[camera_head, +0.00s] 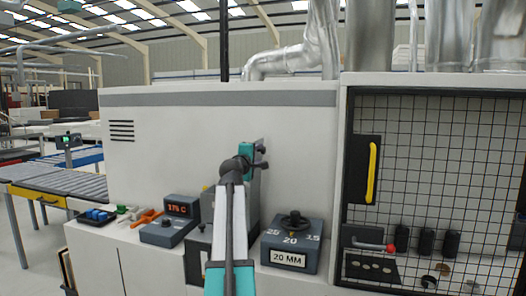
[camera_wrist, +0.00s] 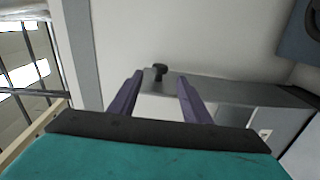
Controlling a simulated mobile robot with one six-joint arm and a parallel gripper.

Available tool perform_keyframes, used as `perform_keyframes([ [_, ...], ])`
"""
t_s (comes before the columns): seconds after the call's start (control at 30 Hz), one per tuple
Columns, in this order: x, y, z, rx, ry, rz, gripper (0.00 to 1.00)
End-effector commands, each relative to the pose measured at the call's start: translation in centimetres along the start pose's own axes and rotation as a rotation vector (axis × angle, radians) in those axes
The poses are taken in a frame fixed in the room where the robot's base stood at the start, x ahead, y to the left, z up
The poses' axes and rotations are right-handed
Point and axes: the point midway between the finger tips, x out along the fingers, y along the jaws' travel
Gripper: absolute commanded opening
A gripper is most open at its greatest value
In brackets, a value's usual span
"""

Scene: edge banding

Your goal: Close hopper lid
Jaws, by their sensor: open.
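The grey hopper (camera_head: 208,206) stands on the white counter, mostly hidden behind my arm in the head view. A grey panel, which looks like its lid (camera_head: 257,188), stands upright there. In the wrist view the lid (camera_wrist: 229,93) runs to the right, with a small black knob (camera_wrist: 160,69) at its near left end. My gripper (camera_head: 263,157) is at the upper part of the lid. In the wrist view its two purple-grey fingers (camera_wrist: 160,78) are apart, with the knob between and just beyond the tips. I cannot tell whether either finger touches it.
A dial box marked 20 MM (camera_head: 290,245) stands right of the hopper. A temperature display unit (camera_head: 170,222) and small coloured clamps (camera_head: 146,218) are to the left. The white machine wall (camera_head: 165,160) rises close behind. A mesh guard door (camera_head: 440,170) is at right.

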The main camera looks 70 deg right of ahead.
Motion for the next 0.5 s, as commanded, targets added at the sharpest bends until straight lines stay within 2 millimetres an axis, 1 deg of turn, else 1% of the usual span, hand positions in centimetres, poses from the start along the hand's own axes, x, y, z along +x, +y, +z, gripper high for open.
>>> perform_keyframes([
  [0.03,0.8,0.1,-0.1,0.000,-0.001,-0.001,0.44],
  [0.5,5.8,0.2,-0.1,-0.001,-0.001,0.000,0.44],
])
